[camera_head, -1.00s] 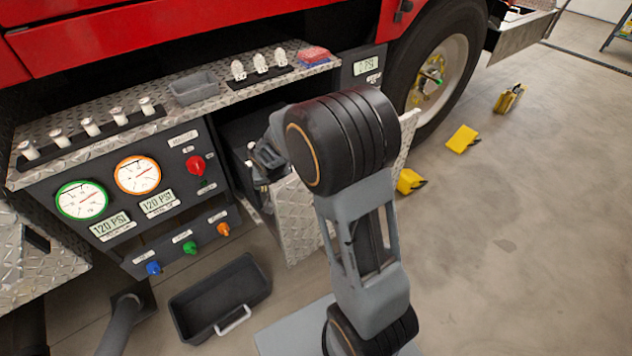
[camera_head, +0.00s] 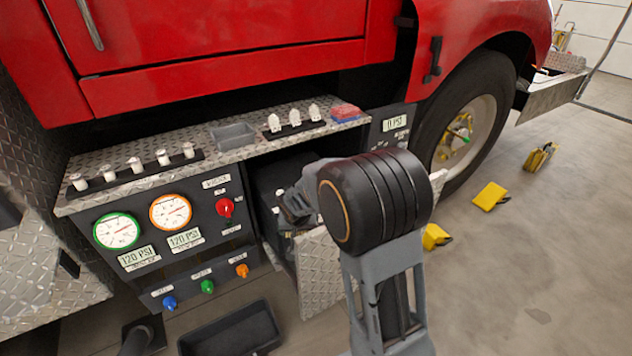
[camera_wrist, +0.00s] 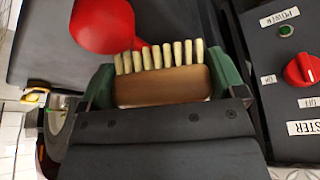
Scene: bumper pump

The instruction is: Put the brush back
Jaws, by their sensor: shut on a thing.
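The brush (camera_wrist: 160,86) has a wooden back and a row of cream bristles. In the wrist view it lies between the green fingers of my gripper (camera_wrist: 161,78), which is shut on it. The bristles point toward the top of that view. In the head view my gripper (camera_head: 294,207) is at the mouth of the dark open compartment, right of the gauge panel, partly behind my arm. The brush cannot be made out there.
A red rounded object (camera_wrist: 103,24) lies just beyond the bristles. The gauge panel (camera_head: 150,262) with a red knob (camera_head: 225,207) stands left of my gripper. A grey tray (camera_head: 233,135) sits on the tread-plate shelf. A black bin (camera_head: 230,332) and yellow chocks (camera_head: 490,196) are on the floor.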

